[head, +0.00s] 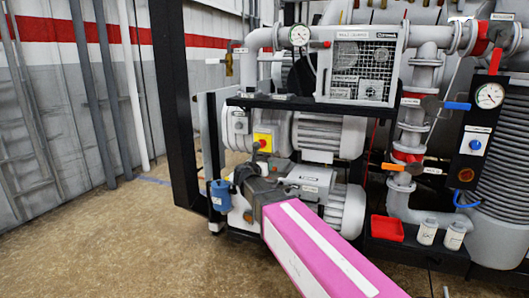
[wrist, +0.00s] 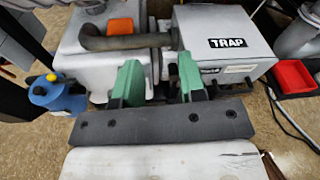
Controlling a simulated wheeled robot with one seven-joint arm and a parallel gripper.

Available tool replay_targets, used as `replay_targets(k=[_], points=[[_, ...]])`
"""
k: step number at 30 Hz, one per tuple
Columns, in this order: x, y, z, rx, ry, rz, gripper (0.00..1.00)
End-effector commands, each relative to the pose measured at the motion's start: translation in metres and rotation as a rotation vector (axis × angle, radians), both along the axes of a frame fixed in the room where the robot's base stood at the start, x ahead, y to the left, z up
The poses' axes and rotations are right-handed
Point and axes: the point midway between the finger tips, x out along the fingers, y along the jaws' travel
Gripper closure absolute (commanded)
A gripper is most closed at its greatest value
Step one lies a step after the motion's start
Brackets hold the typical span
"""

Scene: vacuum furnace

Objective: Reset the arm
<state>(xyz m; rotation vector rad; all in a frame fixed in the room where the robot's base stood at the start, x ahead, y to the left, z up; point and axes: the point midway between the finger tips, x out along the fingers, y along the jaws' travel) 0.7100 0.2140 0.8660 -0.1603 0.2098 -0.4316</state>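My gripper (wrist: 159,66) shows in the wrist view as a dark grey bar with two green fingers. The fingers stand well apart, with nothing visibly held between them. Just beyond them is a grey box marked TRAP (wrist: 235,43), with a pale pump body and dark curved pipe to its left. I cannot tell whether the fingers touch these. In the head view my pink and white arm (head: 315,250) reaches forward from the lower right, ending at my dark gripper (head: 262,188) low in front of the pump equipment. The fingertips are hard to make out there.
A blue bottle (head: 219,194) stands left of my gripper, beside a black post (head: 175,110). A red tray (head: 387,229) and two white containers (head: 428,231) lie right of my arm. The pump frame's black shelf (head: 300,104) is above. Open floor (head: 100,245) is at left.

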Motion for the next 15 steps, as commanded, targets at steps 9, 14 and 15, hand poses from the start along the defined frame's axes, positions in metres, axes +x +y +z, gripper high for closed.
replay_targets(k=[9, 14, 15], points=[[-0.059, -0.131, -0.136, 0.884, -0.041, -0.557, 0.63], [-0.106, -0.175, -0.196, 1.273, -0.134, -0.954, 0.63], [-0.118, -0.183, -0.209, 1.359, -0.166, -1.062, 0.63]])
